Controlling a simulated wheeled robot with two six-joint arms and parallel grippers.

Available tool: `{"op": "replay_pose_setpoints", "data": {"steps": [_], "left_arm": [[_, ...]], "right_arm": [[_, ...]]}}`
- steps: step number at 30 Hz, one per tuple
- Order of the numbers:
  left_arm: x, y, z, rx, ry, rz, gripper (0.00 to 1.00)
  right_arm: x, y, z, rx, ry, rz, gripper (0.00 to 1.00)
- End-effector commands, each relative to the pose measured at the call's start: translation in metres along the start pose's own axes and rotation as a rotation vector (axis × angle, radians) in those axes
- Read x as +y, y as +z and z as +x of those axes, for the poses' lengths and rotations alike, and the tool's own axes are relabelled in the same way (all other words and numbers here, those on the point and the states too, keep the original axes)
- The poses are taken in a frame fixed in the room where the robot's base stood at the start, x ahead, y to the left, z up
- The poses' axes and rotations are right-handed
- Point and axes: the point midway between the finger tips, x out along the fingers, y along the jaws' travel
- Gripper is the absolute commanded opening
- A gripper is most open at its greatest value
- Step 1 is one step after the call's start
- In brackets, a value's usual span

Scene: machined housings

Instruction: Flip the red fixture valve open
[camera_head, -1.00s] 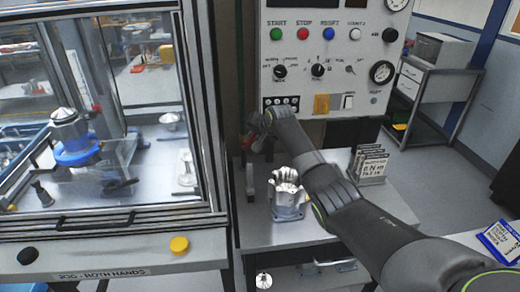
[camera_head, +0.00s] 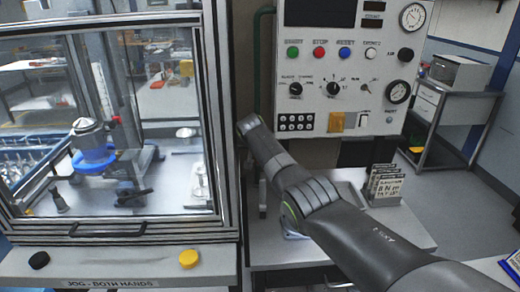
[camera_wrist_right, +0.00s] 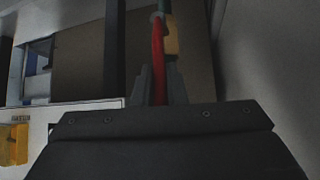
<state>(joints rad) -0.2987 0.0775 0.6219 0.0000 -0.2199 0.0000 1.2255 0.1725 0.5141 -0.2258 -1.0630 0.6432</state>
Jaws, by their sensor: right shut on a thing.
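The red valve's lever (camera_wrist_right: 157,55) stands upright in the right wrist view, below a piece of green pipe (camera_wrist_right: 165,6). My right gripper (camera_wrist_right: 158,88) is shut on the lever, with one dark finger on each side of it. In the head view my right arm reaches in from the right toward the gap between the glass cabinet and the control panel. The gripper and the valve are hidden there behind the arm and the cabinet's edge. My left gripper is in neither view.
The glass-fronted cabinet (camera_head: 228,110) stands close to the left of my right arm. The control panel (camera_head: 348,60) is behind it. A rack of dark plates (camera_head: 384,183) stands on the bench (camera_head: 425,238) to the right. A green pipe (camera_head: 258,60) runs up beside the panel.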

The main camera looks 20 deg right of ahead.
Motion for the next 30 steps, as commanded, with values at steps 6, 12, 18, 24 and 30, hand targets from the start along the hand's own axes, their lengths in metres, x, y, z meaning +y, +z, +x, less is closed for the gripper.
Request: {"op": "replay_pose_setpoints", "data": {"steps": [6,12,18,24,30], "left_arm": [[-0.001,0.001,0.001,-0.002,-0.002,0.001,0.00],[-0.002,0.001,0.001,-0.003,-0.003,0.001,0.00],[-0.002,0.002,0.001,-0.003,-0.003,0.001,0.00],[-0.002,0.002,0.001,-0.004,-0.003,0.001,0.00],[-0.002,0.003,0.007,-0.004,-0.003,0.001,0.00]], "right_arm": [[-0.001,-0.001,0.000,0.004,0.004,-0.008,0.00],[-0.001,-0.001,0.000,0.004,0.003,-0.008,0.13],[-0.001,0.000,0.000,0.003,0.003,-0.007,0.34],[0.000,0.000,0.000,0.002,0.003,-0.006,0.34],[0.000,-0.012,-0.011,0.006,0.003,-0.004,0.34]]}}
